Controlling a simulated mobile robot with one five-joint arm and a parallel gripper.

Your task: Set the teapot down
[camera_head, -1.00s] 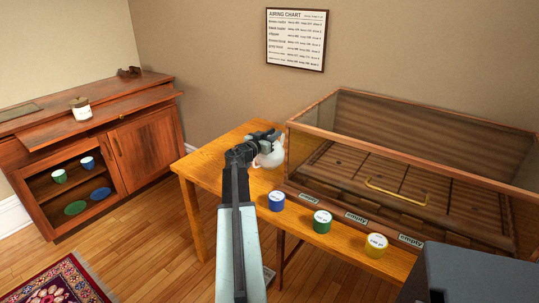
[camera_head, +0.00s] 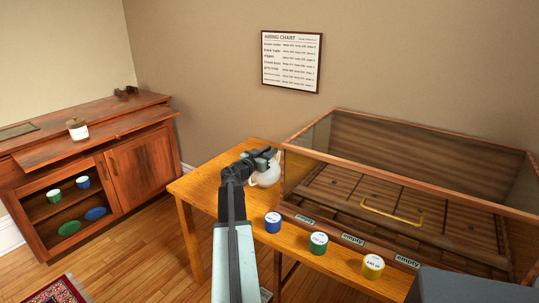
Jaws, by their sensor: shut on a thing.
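A white teapot (camera_head: 266,177) is at the end of my arm, over the left part of the wooden table (camera_head: 206,188). My gripper (camera_head: 266,157) is shut on the teapot near its top. The arm and gripper hide part of the teapot. I cannot tell whether its base touches the table or hangs just above it.
A glass-sided case (camera_head: 400,190) stands right of the teapot. A blue tin (camera_head: 273,223), a green tin (camera_head: 318,243) and a yellow tin (camera_head: 372,266) line the table's front. A wooden cabinet (camera_head: 143,168) with a jar (camera_head: 77,129) is at left. The table's left end is clear.

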